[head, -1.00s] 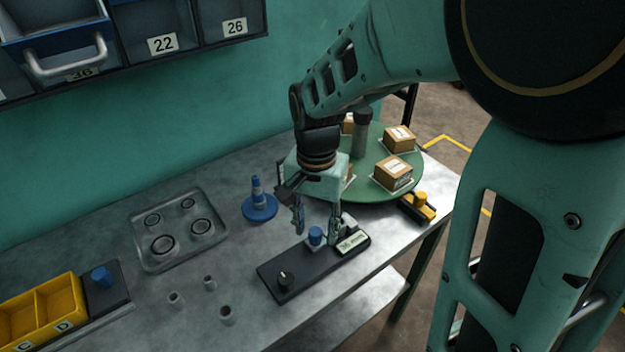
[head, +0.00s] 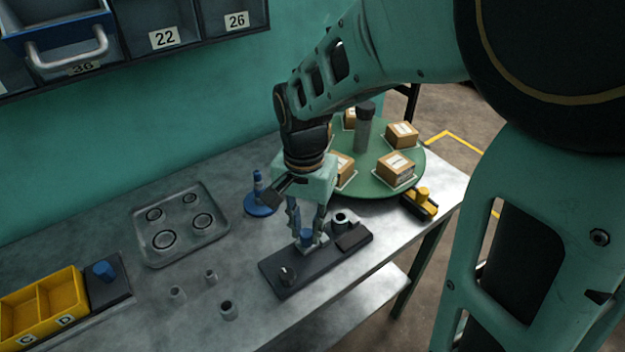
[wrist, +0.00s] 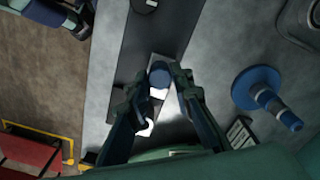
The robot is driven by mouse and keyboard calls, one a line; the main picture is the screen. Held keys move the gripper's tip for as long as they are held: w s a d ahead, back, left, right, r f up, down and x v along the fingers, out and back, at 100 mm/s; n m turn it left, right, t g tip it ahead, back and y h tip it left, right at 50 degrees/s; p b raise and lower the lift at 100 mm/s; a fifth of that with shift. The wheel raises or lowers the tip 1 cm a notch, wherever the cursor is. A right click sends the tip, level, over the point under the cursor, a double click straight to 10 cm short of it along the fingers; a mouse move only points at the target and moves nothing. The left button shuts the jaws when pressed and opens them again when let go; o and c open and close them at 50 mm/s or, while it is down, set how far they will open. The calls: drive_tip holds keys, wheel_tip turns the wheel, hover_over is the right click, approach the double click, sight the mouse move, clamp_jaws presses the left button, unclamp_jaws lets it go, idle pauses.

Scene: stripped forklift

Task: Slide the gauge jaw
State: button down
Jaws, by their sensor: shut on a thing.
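The gauge (head: 322,262) is a long dark bar lying on the bench, with a black dial (head: 287,276) at its near left end. Its sliding jaw carries a blue knob (head: 306,237), also seen from above in the wrist view (wrist: 160,75). My gripper (head: 306,231) points down with its two fingers on either side of the blue knob and is shut on it. A pale metal piece shows under the knob in the wrist view. The gauge's display block (head: 353,237) is dark.
A blue stepped post (head: 259,195) stands behind my gripper. A tray with rings (head: 180,252) and several small sleeves (head: 228,310) are to the left. A green turntable (head: 408,178) with boxes and a yellow-topped block (head: 420,203) are to the right.

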sight(305, 233)
drive_tip(key=c, duration=1.7)
unclamp_jaws()
drive_tip(key=shift+s+a, duration=0.15)
drive_tip(key=shift+a, duration=0.1)
drive_tip(key=shift+r, duration=0.15)
wheel_tip(305, 233, up, 7)
drive_tip(key=shift+r, duration=0.15)
drive_tip(key=shift+d, duration=0.1)
